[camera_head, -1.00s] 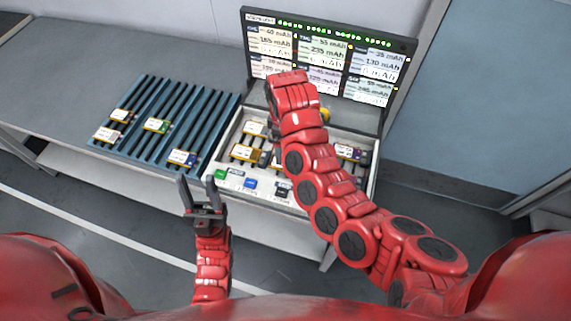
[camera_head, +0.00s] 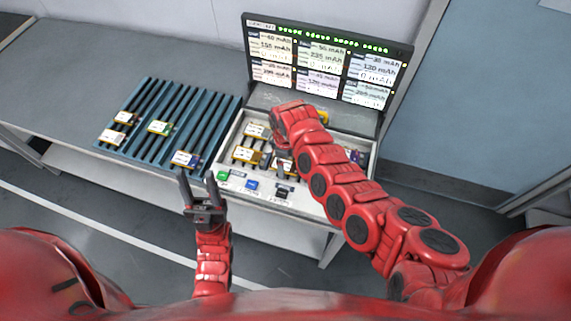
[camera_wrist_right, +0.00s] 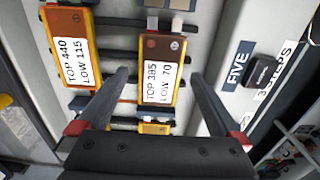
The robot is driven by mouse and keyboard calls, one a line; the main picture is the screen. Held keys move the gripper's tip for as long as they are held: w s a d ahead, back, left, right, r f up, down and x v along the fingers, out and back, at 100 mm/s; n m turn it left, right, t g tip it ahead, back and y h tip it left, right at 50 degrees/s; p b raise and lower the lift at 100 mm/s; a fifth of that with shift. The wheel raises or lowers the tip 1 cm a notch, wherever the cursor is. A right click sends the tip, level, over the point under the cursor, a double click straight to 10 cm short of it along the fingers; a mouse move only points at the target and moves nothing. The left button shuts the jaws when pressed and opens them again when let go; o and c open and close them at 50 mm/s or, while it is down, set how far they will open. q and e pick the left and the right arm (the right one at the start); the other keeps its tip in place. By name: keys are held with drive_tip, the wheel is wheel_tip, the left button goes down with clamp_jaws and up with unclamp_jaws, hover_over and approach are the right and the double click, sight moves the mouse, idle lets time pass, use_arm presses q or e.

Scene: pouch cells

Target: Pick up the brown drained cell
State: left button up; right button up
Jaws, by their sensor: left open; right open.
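The brown cell (camera_wrist_right: 162,48), with a brown end and a white label reading TOP 385 LOW 70, lies in the tester bay in the right wrist view. My right gripper (camera_wrist_right: 158,75) is open, with one finger on each side of this cell and no visible grip on it. In the head view my right arm covers that spot and hides the cell and most of the gripper. My left gripper (camera_head: 197,181) is open and empty in front of the bench.
An orange cell (camera_wrist_right: 72,50) labelled TOP 440 LOW 115 lies close to the left. A black button (camera_wrist_right: 263,70) is at the right, near the label FIVE. In the head view a blue slotted rack (camera_head: 180,115) holds several cells, and a display (camera_head: 325,62) stands behind the tester.

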drive_tip(key=c, duration=1.3)
drive_tip(key=shift+r, duration=0.1)
